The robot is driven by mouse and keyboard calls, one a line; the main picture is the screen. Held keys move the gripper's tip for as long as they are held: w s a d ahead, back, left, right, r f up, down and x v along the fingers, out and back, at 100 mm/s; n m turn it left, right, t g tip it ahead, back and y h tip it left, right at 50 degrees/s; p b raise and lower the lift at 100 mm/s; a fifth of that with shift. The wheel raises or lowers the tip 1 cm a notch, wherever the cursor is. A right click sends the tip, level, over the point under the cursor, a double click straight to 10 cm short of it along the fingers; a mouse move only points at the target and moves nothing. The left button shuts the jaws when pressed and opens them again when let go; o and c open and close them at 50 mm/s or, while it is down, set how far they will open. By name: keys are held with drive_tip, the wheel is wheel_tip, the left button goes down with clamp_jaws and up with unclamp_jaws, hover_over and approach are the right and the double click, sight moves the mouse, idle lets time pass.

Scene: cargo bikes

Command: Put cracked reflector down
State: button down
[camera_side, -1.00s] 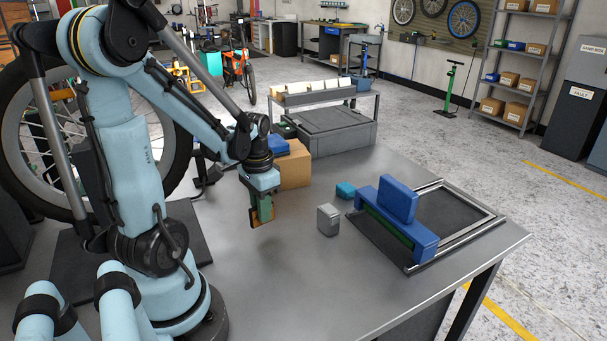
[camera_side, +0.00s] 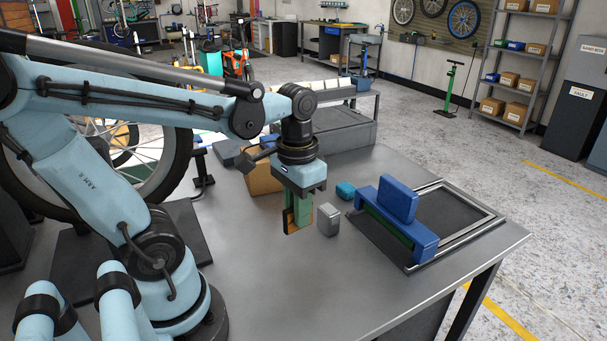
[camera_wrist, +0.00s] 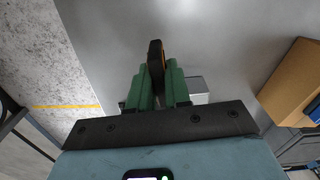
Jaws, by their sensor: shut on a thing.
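My gripper (camera_side: 298,212) is shut on the reflector (camera_side: 289,222), a thin dark-edged piece with an orange face, held upright between green fingers. In the wrist view the reflector (camera_wrist: 156,62) sticks out beyond the green fingertips (camera_wrist: 157,80), edge toward the camera. Any crack cannot be made out. The gripper is over the grey metal table (camera_side: 262,290), to the left of a small grey box (camera_side: 328,220). Whether the reflector touches the tabletop is hard to tell; it appears close above it.
A blue block (camera_side: 398,200) stands on a blue bar across a dark framed tray (camera_side: 455,218) at right. A small teal block (camera_side: 345,190) lies behind the grey box. A cardboard box (camera_side: 262,180) is behind the gripper. The table's front middle is clear.

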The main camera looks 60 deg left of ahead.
drive_tip(key=d+m, duration=0.2)
drive_tip(key=d, duration=1.3)
drive_tip(key=w+a+f, duration=0.2)
drive_tip(key=a, duration=0.1)
drive_tip(key=w+a+f, duration=0.1)
drive_tip(key=a+f, duration=0.1)
drive_tip(key=w+a+f, duration=0.2)
drive_tip(key=a, duration=0.1)
drive_tip(key=shift+w+a+f, duration=0.3)
drive_tip(key=shift+w+a, duration=0.05)
drive_tip(key=shift+a+f, duration=0.1)
drive_tip(key=shift+f, duration=1.95)
drive_tip(key=shift+f, duration=0.1)
drive_tip(key=c, duration=1.5)
unclamp_jaws()
drive_tip(key=shift+f, duration=0.1)
drive_tip(key=o, duration=0.4)
